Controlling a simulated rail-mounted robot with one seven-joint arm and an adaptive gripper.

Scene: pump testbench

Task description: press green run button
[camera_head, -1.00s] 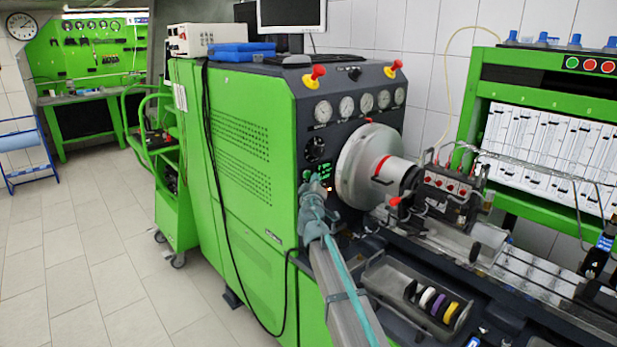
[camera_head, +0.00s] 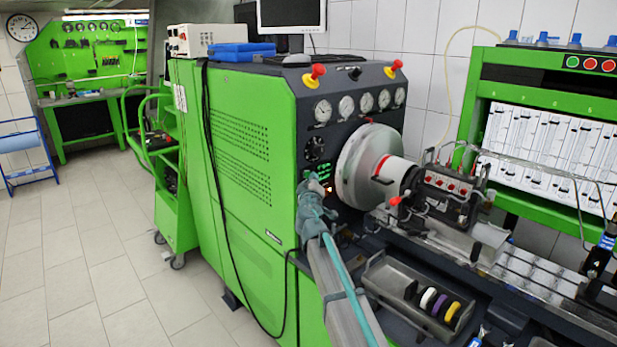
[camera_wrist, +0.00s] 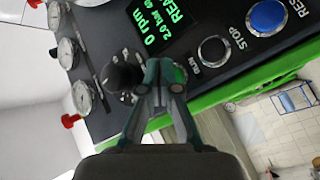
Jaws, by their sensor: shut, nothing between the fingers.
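The green run button (camera_wrist: 180,74) shows only in part in the wrist view, beside the RUN label. My gripper's fingertips (camera_wrist: 163,84) cover most of it. The fingers are shut with nothing between them. They are at the button; I cannot tell whether they touch it. In the camera_head view my gripper (camera_head: 312,182) is at the bench's dark front panel, below the gauges, and hides the button there. The green-lettered display (camera_wrist: 157,25) reads 0 rpm.
A dark, silver-ringed button (camera_wrist: 213,51) by the STOP label and a blue RESET button (camera_wrist: 267,16) lie to the right in the wrist view. A black knob (camera_wrist: 122,75) is close left of the fingers. The large chuck disc (camera_head: 357,165) stands right of my gripper.

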